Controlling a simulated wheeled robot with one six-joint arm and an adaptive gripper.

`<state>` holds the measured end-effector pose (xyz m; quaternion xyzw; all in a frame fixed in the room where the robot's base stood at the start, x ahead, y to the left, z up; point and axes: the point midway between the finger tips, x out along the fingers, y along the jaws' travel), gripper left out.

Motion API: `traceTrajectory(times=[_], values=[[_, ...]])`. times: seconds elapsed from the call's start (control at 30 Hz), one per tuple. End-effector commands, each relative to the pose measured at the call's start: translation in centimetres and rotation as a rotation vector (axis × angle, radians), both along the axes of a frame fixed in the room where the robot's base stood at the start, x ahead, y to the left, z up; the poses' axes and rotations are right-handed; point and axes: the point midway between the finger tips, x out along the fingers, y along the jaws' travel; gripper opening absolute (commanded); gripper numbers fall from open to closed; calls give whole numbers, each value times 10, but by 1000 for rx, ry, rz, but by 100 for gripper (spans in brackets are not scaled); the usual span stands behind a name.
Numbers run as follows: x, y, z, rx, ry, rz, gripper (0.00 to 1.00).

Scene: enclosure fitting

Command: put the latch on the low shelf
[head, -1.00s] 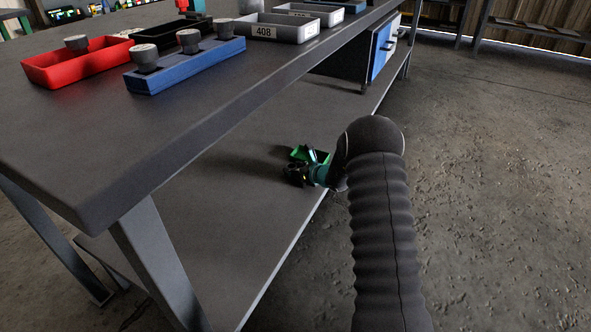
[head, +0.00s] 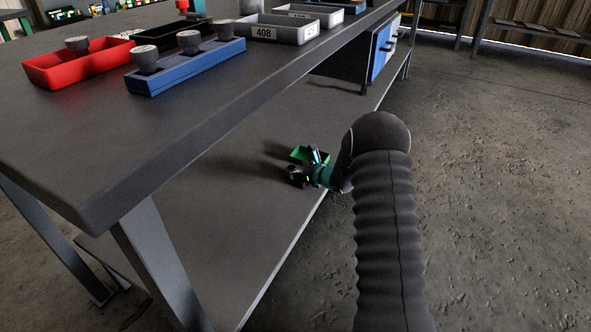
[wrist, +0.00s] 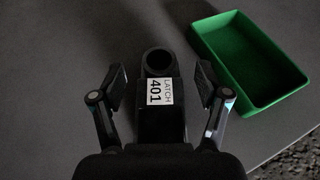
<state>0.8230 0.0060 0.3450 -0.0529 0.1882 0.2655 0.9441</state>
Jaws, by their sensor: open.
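The latch (wrist: 160,97) is a dark part with a round ringed end and a white label reading "LATCH 401". In the wrist view it lies between the two fingers of my gripper (wrist: 160,88), with a gap on each side. My gripper is open. In the head view my gripper (head: 298,176) is over the low shelf (head: 235,215), under the worktop, near the shelf's front edge. The latch cannot be made out in the head view. In the wrist view the grey surface under the latch is the low shelf (wrist: 60,60).
A green tray (wrist: 248,62), empty, sits on the shelf right of the latch; it also shows in the head view (head: 302,153). The worktop (head: 90,130) above holds a red tray (head: 70,68), a blue holder (head: 185,68) and a grey bin (head: 285,30). The shelf's near part is clear.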

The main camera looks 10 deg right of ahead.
Motion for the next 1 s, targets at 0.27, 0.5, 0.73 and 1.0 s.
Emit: traceTrajectory(times=[0.27, 0.5, 0.73, 1.0], values=[[-45, -29, 23, -1, 0, -2, 75], [-73, -44, 36, 0, 0, 0, 75], [-86, -40, 53, -28, -18, 41, 75], [-144, 22, 140, -287, -153, 384, 75]])
